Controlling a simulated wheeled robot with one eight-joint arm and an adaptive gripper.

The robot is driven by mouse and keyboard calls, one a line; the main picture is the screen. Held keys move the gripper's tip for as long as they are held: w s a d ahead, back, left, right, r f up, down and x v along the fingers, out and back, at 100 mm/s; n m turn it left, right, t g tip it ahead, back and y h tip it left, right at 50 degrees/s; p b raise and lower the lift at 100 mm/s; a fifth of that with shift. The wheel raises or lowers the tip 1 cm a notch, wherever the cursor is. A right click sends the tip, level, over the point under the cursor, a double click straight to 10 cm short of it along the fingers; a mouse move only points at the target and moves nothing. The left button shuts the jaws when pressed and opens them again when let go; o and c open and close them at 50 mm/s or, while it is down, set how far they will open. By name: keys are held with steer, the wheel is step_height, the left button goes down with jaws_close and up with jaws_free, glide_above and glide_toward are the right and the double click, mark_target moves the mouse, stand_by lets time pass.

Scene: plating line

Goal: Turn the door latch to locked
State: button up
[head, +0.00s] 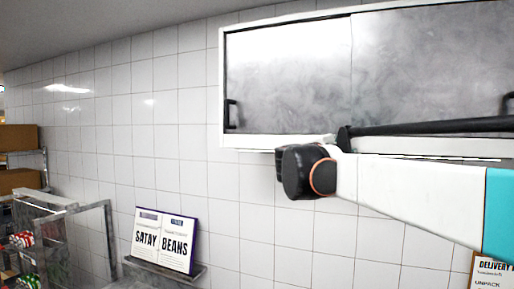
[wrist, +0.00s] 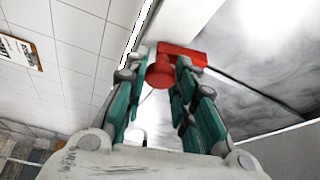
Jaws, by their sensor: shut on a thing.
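In the wrist view a red latch (wrist: 188,56) sits at the edge of a grey metal door panel (wrist: 245,55). It has a flat bar and a rounded knob. My gripper (wrist: 161,72) has its teal fingers on both sides of the knob and is shut on it. The exact contact at the fingertips is partly hidden. In the head view neither the red latch nor my fingers can be seen. A white-framed wall cabinet with grey doors (head: 290,75) hangs at the upper right, and my arm crosses below and in front of it.
The cabinet has a dark handle (head: 231,113) at its left end. A delivery clipboard (head: 492,272) hangs at the lower right. Racks with boxes (head: 18,138) stand at the far left.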

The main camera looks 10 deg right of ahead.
steer(key=shift+m+g+y, duration=0.4)
steer(key=shift+m, duration=0.9)
steer(key=o, duration=1.1)
steer(key=shift+a, duration=0.1)
steer(key=v, duration=1.2)
steer(key=shift+s, duration=0.15)
